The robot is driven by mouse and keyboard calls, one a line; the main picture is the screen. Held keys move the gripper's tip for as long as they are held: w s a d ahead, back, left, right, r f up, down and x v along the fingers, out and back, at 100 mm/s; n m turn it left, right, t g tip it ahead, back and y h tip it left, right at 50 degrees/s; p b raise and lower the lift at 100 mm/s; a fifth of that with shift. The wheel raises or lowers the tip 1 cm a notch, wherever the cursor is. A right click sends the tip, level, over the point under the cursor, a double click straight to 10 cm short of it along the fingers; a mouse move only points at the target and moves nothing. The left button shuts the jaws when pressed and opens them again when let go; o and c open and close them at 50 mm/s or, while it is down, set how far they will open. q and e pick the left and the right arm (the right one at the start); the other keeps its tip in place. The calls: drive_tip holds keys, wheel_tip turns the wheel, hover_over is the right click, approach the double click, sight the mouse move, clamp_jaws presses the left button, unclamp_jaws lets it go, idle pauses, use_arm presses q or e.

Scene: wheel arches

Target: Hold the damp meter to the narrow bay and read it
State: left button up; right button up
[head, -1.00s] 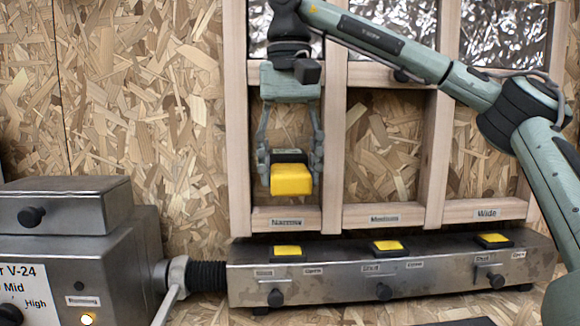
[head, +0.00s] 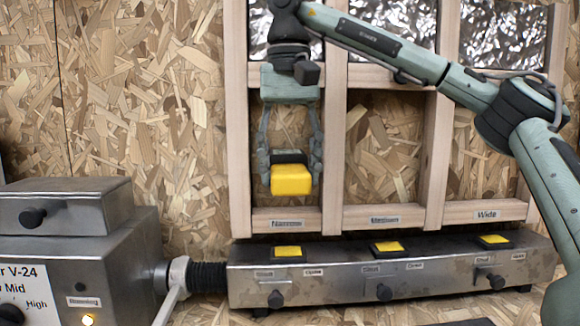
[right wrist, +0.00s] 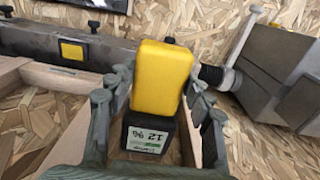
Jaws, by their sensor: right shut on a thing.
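My right gripper (head: 290,172) hangs fingers down in front of the narrow bay, the left one of the frame, above its "Narrow" label (head: 287,223). It is shut on the damp meter (head: 291,180), a yellow block with a black part. In the right wrist view the yellow end (right wrist: 160,78) sits between the fingers (right wrist: 155,100). The black part there has a small pale display (right wrist: 146,141) that seems to read 12 %. I cannot tell whether the meter touches the board behind. My left gripper is not in view.
The wooden frame (head: 432,165) has medium and wide bays to the right, foil above. Below runs a metal duct box (head: 335,287) with three yellow-topped pads and knobs. A hose (head: 208,275) joins it to a metal machine (head: 95,250) at left, its lamp (head: 88,320) lit.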

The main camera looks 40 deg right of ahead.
drive_tip(key=shift+w, duration=0.1)
drive_tip(key=s+a, duration=0.1)
drive_tip(key=s, duration=0.1)
drive_tip(key=s+a, duration=0.2)
drive_tip(key=s, duration=0.1)
drive_tip(key=s+a, duration=0.2)
drive_tip(key=s, duration=0.1)
drive_tip(key=shift+s, duration=0.25)
idle(0.9)
